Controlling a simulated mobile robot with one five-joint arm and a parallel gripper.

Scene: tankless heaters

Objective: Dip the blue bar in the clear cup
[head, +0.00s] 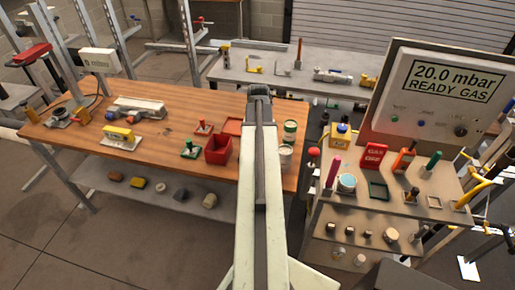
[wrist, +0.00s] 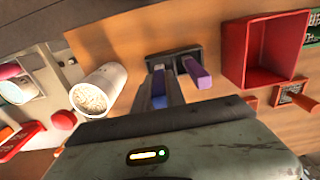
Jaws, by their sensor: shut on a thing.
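In the wrist view, my gripper (wrist: 160,82) is shut on a blue bar (wrist: 158,88), held between its two dark fingers. A purple bar (wrist: 197,72) stands beside it in a dark holder (wrist: 178,54). A pale, whitish cup (wrist: 100,88), which looks like the clear cup, is to the left of the gripper and apart from the bar. Its open end shows a grainy white surface. In the head view, the cup (head: 285,153) stands on the wooden bench just right of my arm. My arm hides the gripper and the blue bar there.
A red bin (head: 217,150) stands on the wooden bench (head: 175,97) left of my arm, and right of the gripper in the wrist view (wrist: 264,52). A green can (head: 290,130) stands behind the cup. A cluttered metal stand (head: 400,205) is at the right, past the bench edge.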

